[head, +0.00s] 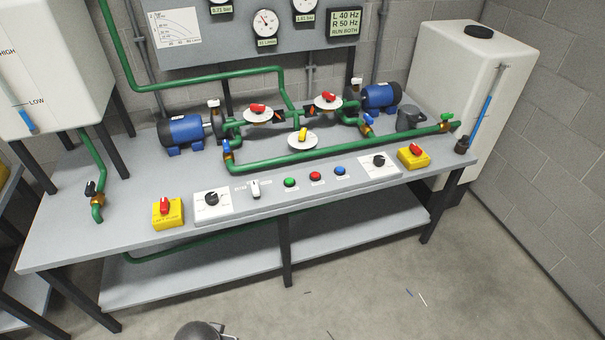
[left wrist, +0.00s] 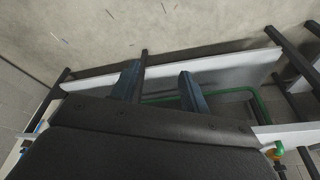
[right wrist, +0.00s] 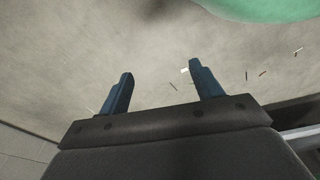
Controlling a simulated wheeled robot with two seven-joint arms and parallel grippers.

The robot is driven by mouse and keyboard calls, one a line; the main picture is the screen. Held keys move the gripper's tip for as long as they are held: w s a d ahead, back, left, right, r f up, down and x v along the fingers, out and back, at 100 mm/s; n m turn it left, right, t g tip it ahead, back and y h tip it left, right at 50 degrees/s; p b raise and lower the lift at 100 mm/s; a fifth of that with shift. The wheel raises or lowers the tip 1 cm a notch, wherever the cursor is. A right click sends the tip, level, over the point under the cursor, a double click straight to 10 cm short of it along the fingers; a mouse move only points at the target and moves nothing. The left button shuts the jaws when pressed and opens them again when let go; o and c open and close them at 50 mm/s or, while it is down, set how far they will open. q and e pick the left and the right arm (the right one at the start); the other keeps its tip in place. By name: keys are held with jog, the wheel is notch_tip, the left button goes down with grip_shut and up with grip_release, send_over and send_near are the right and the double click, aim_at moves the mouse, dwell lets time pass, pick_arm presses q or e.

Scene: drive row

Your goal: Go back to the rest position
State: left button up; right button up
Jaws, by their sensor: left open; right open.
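My left gripper (left wrist: 158,78) shows in the left wrist view, its two blue fingers apart with nothing between them. Beyond the fingers are the bench's lower shelf and the floor. My right gripper (right wrist: 161,78) shows in the right wrist view, also with its blue fingers apart and empty. Neither gripper's fingers can be made out in the head view. A dark rounded part at the bottom edge there looks like part of my arm.
The grey bench (head: 130,226) carries two blue pumps, green pipes, valves, buttons and yellow switch boxes. A gauge panel (head: 230,42) stands behind it. White tanks stand at the left (head: 55,60) and right (head: 440,70). The floor (head: 400,285) in front is clear except for small scraps.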

pick_arm(q)
jog(key=s+f, duration=0.2)
jog(key=f, duration=1.2)
jog(key=s+d+f+g, duration=0.1)
jog(key=s+f, duration=0.2)
jog(key=f, duration=1)
jog(key=s+f, duration=0.3)
jog(key=f, duration=1.1)
jog(key=shift+d+f+g+b, duration=0.15)
jog(key=shift+f+g+b, duration=0.15)
jog(key=shift+b, duration=0.05)
pick_arm(e)
jog(key=shift+w+a+r, duration=0.25)
jog(key=shift+a+r, duration=0.2)
jog(key=shift+a, duration=0.15)
jog(key=shift+w+a+r, duration=0.2)
jog(key=shift+a+r, duration=0.2)
jog(key=shift+a, duration=0.2)
jog(key=shift+w, duration=0.1)
